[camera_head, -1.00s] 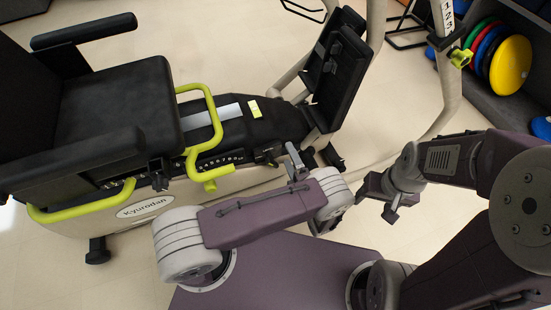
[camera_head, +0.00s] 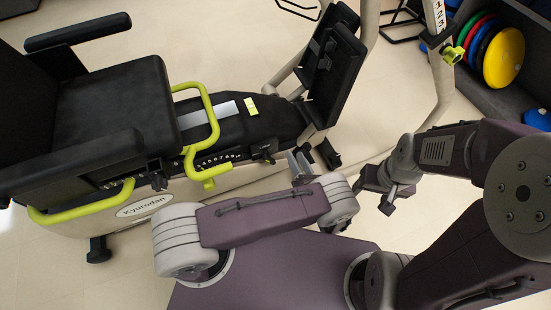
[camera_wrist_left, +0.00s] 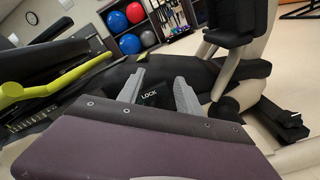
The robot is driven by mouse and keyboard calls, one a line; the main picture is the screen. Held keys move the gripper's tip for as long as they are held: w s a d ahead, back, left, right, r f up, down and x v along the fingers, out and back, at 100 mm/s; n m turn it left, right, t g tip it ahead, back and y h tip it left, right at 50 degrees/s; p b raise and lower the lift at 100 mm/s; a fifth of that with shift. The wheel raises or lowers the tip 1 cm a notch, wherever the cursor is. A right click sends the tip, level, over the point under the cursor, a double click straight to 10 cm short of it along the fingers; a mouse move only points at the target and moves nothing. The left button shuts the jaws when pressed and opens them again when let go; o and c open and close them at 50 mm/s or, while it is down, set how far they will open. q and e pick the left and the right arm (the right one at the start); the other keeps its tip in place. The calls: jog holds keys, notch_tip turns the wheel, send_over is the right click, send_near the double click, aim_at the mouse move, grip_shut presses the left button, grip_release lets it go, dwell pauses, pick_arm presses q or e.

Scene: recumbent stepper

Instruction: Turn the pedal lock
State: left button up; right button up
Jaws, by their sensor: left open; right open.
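The pedal lock shows in the left wrist view as a dark part with a white "LOCK" label (camera_wrist_left: 149,95), framed between my fingers. In the head view I cannot pick out the lock clearly; a small black part (camera_head: 265,151) sits on the machine's near side. My left gripper (camera_head: 300,162) is open and empty near that side; its two grey fingers also show in the left wrist view (camera_wrist_left: 158,88). I cannot tell whether a finger touches the lock. My right gripper (camera_head: 388,202) is farther right, away from the machine.
The recumbent stepper has a black seat (camera_head: 115,105), a yellow-green handle (camera_head: 211,120) and upright black footplates (camera_head: 333,75). A black floor-level part (camera_head: 328,154) lies just beyond my left gripper. Coloured weight plates (camera_head: 504,58) stand on a rack at the right.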

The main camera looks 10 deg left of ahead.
pick_arm(q)
jog(key=s+a+f+n+b, duration=0.25)
jog(key=f+n+b, duration=0.2)
jog(key=n, duration=0.65)
jog(key=n+b, duration=0.3)
jog(key=b, duration=0.1)
send_near(269, 162)
jog(key=x, duration=1.1)
jog(key=shift+r+b, duration=0.1)
jog(key=shift+b, duration=0.25)
jog(key=shift+d, duration=0.1)
grip_shut()
